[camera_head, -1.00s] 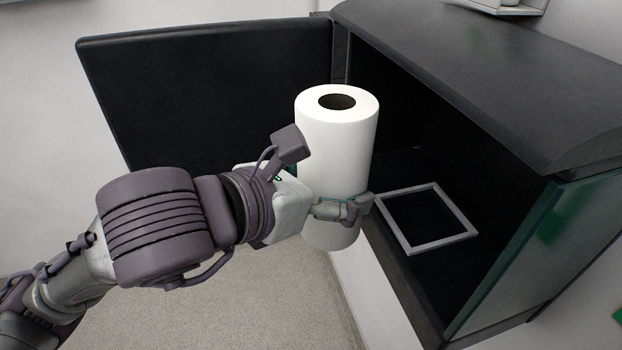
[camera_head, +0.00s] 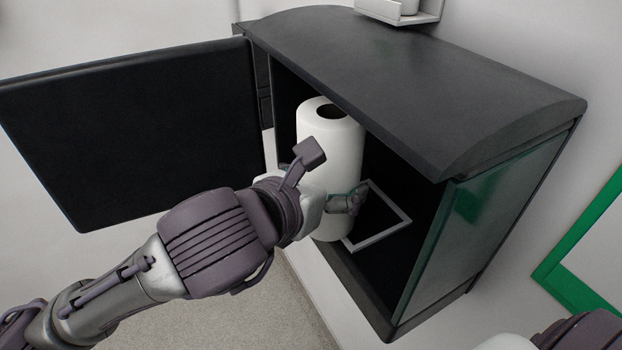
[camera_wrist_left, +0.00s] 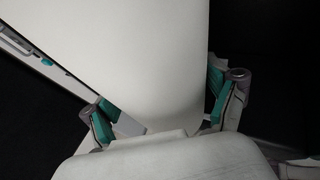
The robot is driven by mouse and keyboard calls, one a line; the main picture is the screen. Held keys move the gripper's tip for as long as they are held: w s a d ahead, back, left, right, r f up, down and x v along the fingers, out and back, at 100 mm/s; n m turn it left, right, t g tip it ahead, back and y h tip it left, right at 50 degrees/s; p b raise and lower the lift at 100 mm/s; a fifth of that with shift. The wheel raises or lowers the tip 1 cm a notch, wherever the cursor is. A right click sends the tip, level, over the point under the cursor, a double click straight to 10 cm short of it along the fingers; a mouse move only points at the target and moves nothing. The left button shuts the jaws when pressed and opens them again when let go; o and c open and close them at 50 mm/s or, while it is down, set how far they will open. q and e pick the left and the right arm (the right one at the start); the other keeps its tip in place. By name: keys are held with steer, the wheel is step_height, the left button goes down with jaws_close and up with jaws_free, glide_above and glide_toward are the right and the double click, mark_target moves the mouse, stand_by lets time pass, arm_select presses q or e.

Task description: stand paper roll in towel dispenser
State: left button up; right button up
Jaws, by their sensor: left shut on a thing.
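The white paper roll (camera_head: 331,150) is upright in the head view, at the open front of the black towel dispenser (camera_head: 410,75). My left gripper (camera_head: 343,200) is shut on its lower part. The roll's bottom overlaps the dispenser's front floor edge in the picture; I cannot tell if it touches the floor. A light grey square frame (camera_head: 400,225) lies on the dispenser floor, right of the roll and partly hidden by it. In the left wrist view the roll (camera_wrist_left: 140,60) fills the middle, between the teal-padded fingers (camera_wrist_left: 158,112). My right gripper's fingers are not in view.
The dispenser's black door (camera_head: 130,135) stands open to the left. A dark glassy side panel (camera_head: 480,210) closes the right side. A small white shelf (camera_head: 400,12) is above, and a green-edged panel (camera_head: 570,285) is at right. Part of my right arm shows at bottom right.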

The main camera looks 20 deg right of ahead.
arm_select(q)
steer(key=d, duration=0.2)
steer(key=d+p, duration=0.1)
steer(key=d, duration=0.1)
steer(key=d+f, duration=0.1)
steer(key=d, duration=0.2)
steer(key=shift+w, duration=0.25)
steer(key=shift+a+f+b, duration=0.1)
steer(key=shift+f+b, duration=0.1)
steer(key=shift+b, duration=0.3)
steer(key=o, duration=1.2)
steer(key=shift+o, duration=0.2)
